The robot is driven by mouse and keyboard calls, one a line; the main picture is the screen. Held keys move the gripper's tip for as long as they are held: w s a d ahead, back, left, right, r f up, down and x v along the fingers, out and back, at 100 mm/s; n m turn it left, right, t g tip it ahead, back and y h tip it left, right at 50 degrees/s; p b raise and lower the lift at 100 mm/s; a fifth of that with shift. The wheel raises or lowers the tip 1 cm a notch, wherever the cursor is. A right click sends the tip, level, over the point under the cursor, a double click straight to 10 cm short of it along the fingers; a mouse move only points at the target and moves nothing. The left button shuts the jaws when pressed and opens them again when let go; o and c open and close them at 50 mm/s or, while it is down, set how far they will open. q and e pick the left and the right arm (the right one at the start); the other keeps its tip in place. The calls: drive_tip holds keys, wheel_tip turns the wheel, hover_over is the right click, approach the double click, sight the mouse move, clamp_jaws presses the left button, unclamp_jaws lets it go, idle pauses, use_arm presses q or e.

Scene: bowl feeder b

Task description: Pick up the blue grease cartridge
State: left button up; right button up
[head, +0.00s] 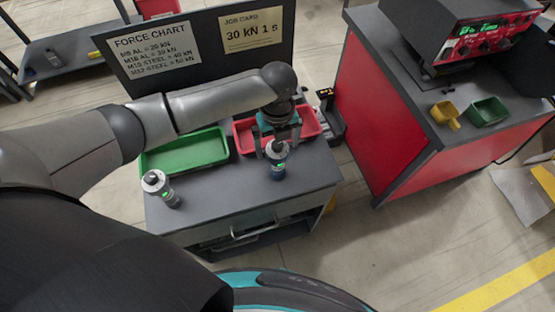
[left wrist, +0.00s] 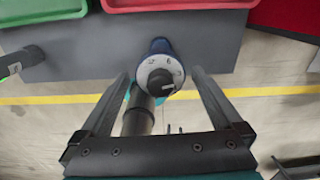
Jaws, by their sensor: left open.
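The blue grease cartridge (head: 277,170) stands upright near the front right of the grey bench top. My left gripper (head: 277,149) is above the cartridge, open and pointing down. In the left wrist view the fingers of my gripper (left wrist: 161,76) are spread to either side of the cap, with gaps visible. My right gripper is not in view.
A green tray (head: 185,153) and a red tray (head: 244,138) lie behind. A red cabinet (head: 385,115) with a yellow scoop (head: 446,114) and a green bin (head: 488,111) stands right.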

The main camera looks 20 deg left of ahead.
use_arm(q)
drive_tip(key=shift+f, duration=0.2)
clamp_jaws()
idle(0.7)
drive_tip(key=shift+w, duration=0.1)
